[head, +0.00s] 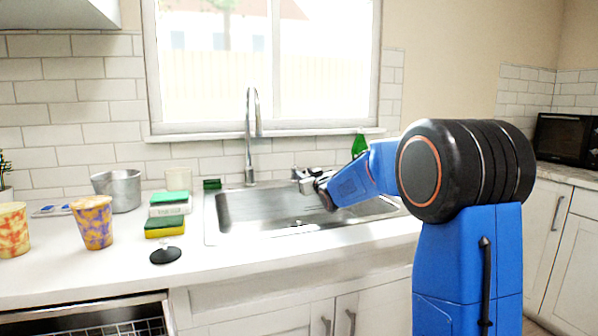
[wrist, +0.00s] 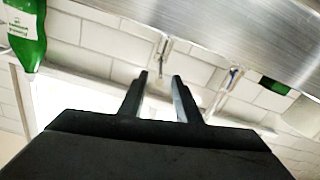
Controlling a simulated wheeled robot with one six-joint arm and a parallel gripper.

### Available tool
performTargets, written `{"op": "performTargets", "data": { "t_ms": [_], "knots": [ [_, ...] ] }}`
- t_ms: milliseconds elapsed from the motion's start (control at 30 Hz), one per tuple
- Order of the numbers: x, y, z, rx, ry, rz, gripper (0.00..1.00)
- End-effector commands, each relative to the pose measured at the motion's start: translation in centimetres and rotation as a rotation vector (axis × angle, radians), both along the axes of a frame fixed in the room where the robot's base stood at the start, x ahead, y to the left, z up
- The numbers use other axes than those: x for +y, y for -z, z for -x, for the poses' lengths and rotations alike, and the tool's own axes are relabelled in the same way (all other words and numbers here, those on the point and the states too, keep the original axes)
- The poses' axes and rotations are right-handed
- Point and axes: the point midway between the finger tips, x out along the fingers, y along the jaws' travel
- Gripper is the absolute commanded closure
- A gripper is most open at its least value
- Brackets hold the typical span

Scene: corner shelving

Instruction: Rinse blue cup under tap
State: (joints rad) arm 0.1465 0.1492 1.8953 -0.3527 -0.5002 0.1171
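The tap (head: 252,135) is a tall curved chrome faucet behind the steel sink (head: 222,225). My gripper (head: 303,178) is over the back right of the sink, to the right of the tap. In the wrist view its two dark fingers (wrist: 162,80) stand apart with nothing held between them. No plain blue cup shows. A purple-and-orange patterned cup (head: 94,222) stands upright on the left counter, far from my gripper. I cannot tell whether water runs.
A yellow-red cup (head: 12,230), a metal pot (head: 120,190), stacked sponges (head: 165,226) and a black lid-like disc (head: 166,256) are on the left counter. A green bottle (head: 359,145) stands behind my arm; it also shows in the wrist view (wrist: 25,40). A window is behind the sink.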

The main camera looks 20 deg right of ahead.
Motion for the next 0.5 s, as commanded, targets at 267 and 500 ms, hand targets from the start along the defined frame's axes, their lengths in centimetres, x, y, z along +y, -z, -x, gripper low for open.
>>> {"op": "performTargets", "data": {
  "t_ms": [267,500],
  "knots": [
    [0.1,0.1,-4.7,0.0,0.0,0.0,0.7],
    [0.1,0.0,-6.9,0.001,0.001,0.0,0.7]
  ]
}}
